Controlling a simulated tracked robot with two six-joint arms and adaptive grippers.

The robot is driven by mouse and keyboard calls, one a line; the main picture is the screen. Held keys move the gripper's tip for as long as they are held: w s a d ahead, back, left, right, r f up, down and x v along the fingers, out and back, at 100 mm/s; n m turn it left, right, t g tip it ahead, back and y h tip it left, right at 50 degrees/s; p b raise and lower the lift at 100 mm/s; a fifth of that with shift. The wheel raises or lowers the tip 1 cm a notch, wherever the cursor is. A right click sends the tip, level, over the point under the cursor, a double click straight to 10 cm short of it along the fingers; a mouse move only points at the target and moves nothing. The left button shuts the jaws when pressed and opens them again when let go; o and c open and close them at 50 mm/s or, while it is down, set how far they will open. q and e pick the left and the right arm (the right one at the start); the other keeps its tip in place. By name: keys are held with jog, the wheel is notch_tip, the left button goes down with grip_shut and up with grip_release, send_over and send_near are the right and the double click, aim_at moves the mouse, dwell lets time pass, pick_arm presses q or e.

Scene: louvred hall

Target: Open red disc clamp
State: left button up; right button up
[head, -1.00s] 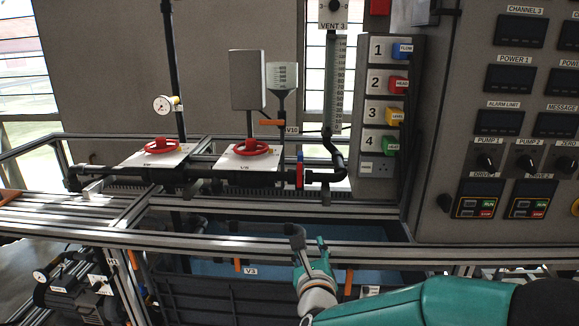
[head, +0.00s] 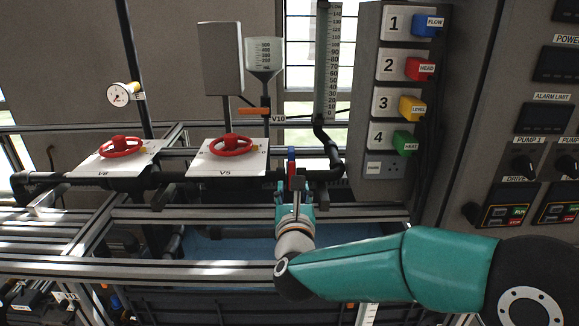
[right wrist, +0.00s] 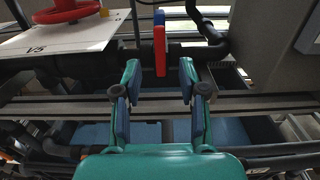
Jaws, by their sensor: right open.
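The red disc clamp (head: 291,178) sits upright on the dark horizontal pipe, right of the white V5 plate. A blue part (head: 291,156) shows at its top. In the right wrist view the red clamp (right wrist: 160,50) is seen edge-on, with the blue part (right wrist: 159,17) above it. My right gripper (head: 295,192) is just in front of and below the clamp. In the right wrist view its two blue-padded fingers (right wrist: 158,80) are wide apart, the clamp lying beyond and between their tips. Nothing is between the pads. My left gripper is not in view.
A red handwheel (head: 231,145) stands on the V5 plate (head: 228,168); another (head: 122,147) is further left. The dark pipe (head: 322,174) bends upward right of the clamp. Metal rails (head: 180,268) run in front. A socket panel (head: 368,110) and control cabinet stand right.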

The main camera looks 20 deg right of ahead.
aim_at(292, 172)
jog(key=p+x, duration=0.2)
jog(key=x, duration=0.1)
jog(key=shift+w+d+r+p, duration=0.1)
jog(key=shift+w+r+p, duration=0.05)
jog(key=shift+w+p, duration=0.2)
jog(key=w, duration=0.1)
jog(key=w+b, duration=0.2)
jog(key=shift+d+f, duration=0.35)
jog(key=shift+d, duration=0.05)
jog(key=shift+x, duration=0.8)
jog(key=shift+r, duration=0.1)
jog(key=shift+b, duration=0.95)
grip_shut()
